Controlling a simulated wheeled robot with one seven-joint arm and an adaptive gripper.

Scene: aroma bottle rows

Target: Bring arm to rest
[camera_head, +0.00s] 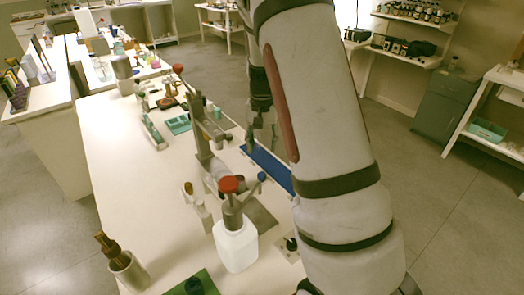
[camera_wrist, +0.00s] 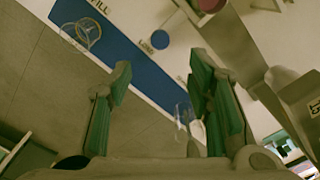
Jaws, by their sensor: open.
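My gripper (camera_head: 262,142) hangs on my arm over the right edge of the white bench in the head view, partly hidden by my own arm. In the wrist view its two green fingers (camera_wrist: 160,72) stand well apart, with nothing held between them. A blue strip (camera_head: 268,167) lies below the gripper on the bench edge. It also shows in the wrist view (camera_wrist: 130,62), beside printed lettering. A clear glass item (camera_wrist: 84,32) is at the strip's upper left end, and another faint clear item (camera_wrist: 185,116) shows near the right finger.
The white bench (camera_head: 115,165) holds a grey press-like stand (camera_head: 203,140), a white bottle (camera_head: 236,245) with a red-topped fitting, a cup of brown sticks (camera_head: 128,270) and a green mat (camera_head: 198,282). Open floor (camera_head: 430,215) lies to the right, before a grey-green cabinet (camera_head: 445,105).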

